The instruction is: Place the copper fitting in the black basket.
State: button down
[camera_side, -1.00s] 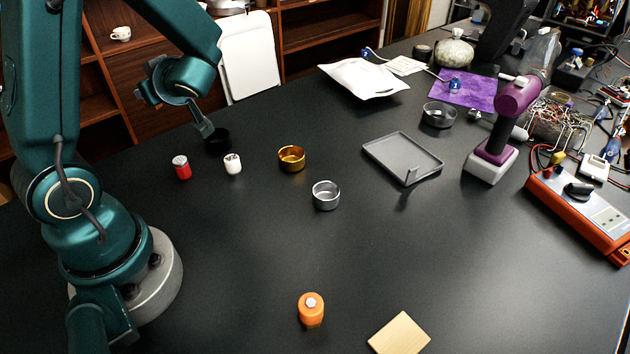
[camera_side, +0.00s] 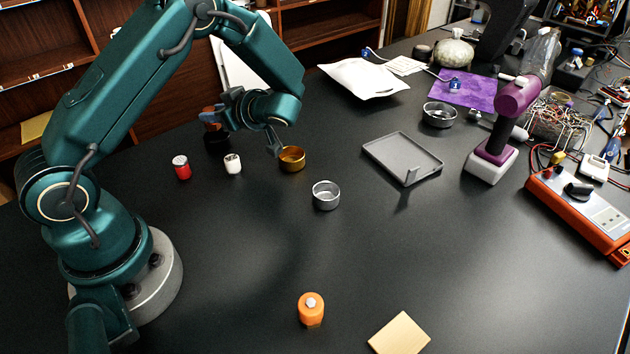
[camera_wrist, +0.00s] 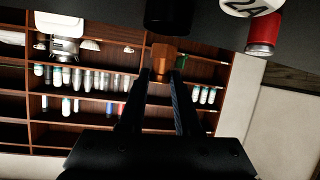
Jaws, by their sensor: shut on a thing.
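The copper fitting (camera_wrist: 163,57) is pinched between the fingertips of my gripper (camera_wrist: 161,72) in the wrist view. In the side view the fitting (camera_side: 209,115) shows as a small orange-brown piece at the tip of my gripper (camera_side: 213,118), which points to the left. The black basket (camera_side: 217,143) is a small dark cup on the table, just below the fitting in the side view and partly covered by it. The basket (camera_wrist: 168,14) also shows at the top of the wrist view, beyond the fitting. The fitting appears above the basket; the exact height is unclear.
A red can (camera_side: 182,167) and a white can (camera_side: 233,163) stand close by in front of the basket. A brass cup (camera_side: 291,158) and a silver cup (camera_side: 326,195) stand to the right. A grey tray (camera_side: 402,158) lies farther right.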

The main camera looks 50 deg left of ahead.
aim_at(218, 129)
jog(key=shift+f, duration=2)
jog(key=shift+f, duration=0.1)
jog(key=c, duration=0.6)
grip_release()
